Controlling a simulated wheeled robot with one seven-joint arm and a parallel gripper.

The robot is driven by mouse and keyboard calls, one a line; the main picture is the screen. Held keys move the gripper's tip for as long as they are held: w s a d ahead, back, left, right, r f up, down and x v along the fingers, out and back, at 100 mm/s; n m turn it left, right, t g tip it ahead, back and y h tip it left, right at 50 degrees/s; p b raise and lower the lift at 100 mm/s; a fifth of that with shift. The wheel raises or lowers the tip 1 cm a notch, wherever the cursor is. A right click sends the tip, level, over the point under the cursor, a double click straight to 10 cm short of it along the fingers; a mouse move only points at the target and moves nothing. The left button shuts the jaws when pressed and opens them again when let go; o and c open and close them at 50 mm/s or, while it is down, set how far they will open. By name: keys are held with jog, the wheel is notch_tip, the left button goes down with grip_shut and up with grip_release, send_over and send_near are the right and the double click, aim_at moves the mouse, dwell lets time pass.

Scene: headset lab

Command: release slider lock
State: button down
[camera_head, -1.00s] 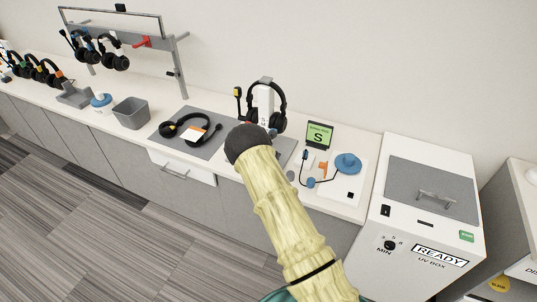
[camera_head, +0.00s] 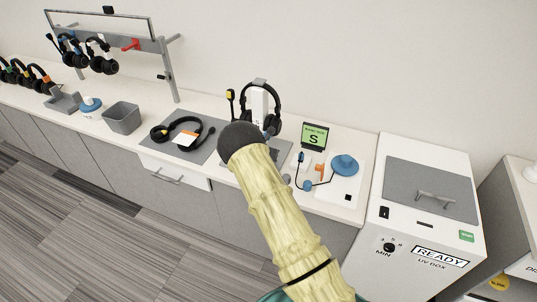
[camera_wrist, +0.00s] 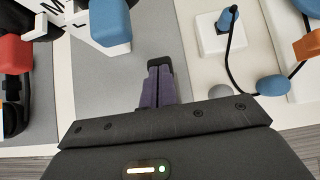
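A black headset (camera_head: 276,101) hangs on a white stand (camera_head: 258,104) on the counter. In the wrist view, a white part marked with M and L (camera_wrist: 82,22) shows at the top left, with a blue block (camera_wrist: 110,22) on it. A red and black part (camera_wrist: 14,54) is at the left edge. I cannot tell which piece is the slider lock. My gripper (camera_wrist: 160,68) has its purple, dark-tipped fingers together, with nothing visible between them. It points at the grey mat, below and right of the blue block, apart from it. In the head view my arm hides my gripper.
A blue plug on a white plate (camera_wrist: 212,42) and its black cable lie right of my gripper. A green screen marked S (camera_head: 315,137) stands behind. Another headset (camera_head: 182,132) lies on a mat at left. The UV box (camera_head: 415,222) reads READY.

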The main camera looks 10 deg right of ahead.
jog(key=shift+d+r, duration=0.1)
jog(key=shift+d, duration=0.05)
jog(key=shift+s+a+r+b, duration=0.15)
jog(key=shift+s+a+b, duration=0.05)
jog(key=shift+a+b, duration=0.15)
jog(key=shift+s+a+r, duration=1.6)
jog(key=shift+s+r, duration=0.5)
jog(key=shift+r, duration=3.5)
jog(key=s+r+m+g+y, duration=0.2)
jog(key=s+r+m, duration=0.2)
jog(key=s+m, duration=1)
jog(key=s+a+r+m+g+y, duration=0.1)
jog(key=s+r+m, duration=0.4)
jog(key=s+m, duration=0.9)
jog(key=s+g+y, duration=0.1)
jog(key=s+y, duration=0.1)
jog(key=s, duration=0.6)
jog(key=shift+s+m+g, duration=0.3)
jog(key=shift+m, duration=0.1)
